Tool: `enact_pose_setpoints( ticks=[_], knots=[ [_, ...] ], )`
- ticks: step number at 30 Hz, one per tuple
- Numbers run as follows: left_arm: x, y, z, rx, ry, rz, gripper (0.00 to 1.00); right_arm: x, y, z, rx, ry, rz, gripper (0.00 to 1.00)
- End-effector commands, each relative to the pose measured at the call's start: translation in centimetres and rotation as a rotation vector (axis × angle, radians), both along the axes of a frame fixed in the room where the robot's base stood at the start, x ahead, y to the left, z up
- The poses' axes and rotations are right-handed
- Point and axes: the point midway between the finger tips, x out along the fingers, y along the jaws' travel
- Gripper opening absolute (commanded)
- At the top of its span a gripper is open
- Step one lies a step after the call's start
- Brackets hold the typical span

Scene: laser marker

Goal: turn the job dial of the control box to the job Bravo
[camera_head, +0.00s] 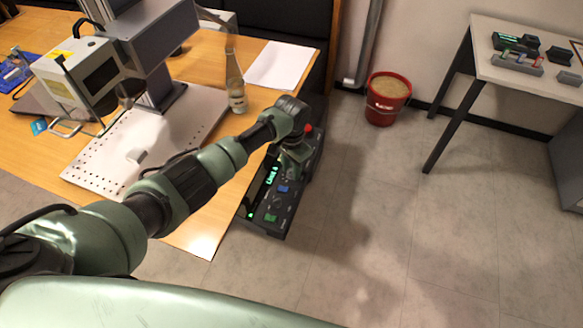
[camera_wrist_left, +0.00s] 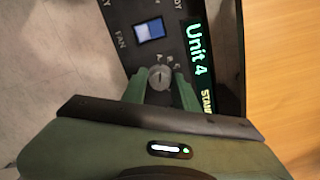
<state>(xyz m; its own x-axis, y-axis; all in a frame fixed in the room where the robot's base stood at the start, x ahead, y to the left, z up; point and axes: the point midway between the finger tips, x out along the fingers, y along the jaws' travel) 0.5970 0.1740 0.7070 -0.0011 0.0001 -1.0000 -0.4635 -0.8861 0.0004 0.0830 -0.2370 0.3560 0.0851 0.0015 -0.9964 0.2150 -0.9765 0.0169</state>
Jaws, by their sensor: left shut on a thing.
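The dark control box (camera_head: 268,228) is at the front edge of the wooden table, partly hidden by my left arm. My left gripper (camera_wrist_left: 160,90) is shut on the dial, one green finger on each side. In the head view my left gripper (camera_head: 293,160) hides the dial.
A blue and white rocker switch (camera_wrist_left: 149,30) marked FAN is close to the dial. A red button (camera_head: 308,129) is at the box's far end. A glass bottle (camera_head: 236,85) and the laser machine (camera_head: 85,75) stand on the table. Open floor lies to the right.

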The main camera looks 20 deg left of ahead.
Motion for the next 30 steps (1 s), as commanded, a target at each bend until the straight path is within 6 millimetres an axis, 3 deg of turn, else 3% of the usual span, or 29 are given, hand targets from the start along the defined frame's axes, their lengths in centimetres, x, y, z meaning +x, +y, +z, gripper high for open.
enact_pose_setpoints(
  ticks=[18,30],
  knots=[
    [0.07,-0.01,0.14,-0.001,-0.001,-0.381,0.00,0.39,-0.02,1.09,0.000,-0.006,-0.002,0.36],
    [0.13,-0.02,0.14,-0.001,-0.003,-0.469,0.00,0.44,0.23,1.18,0.003,-0.007,-0.003,0.36]
  ],
)
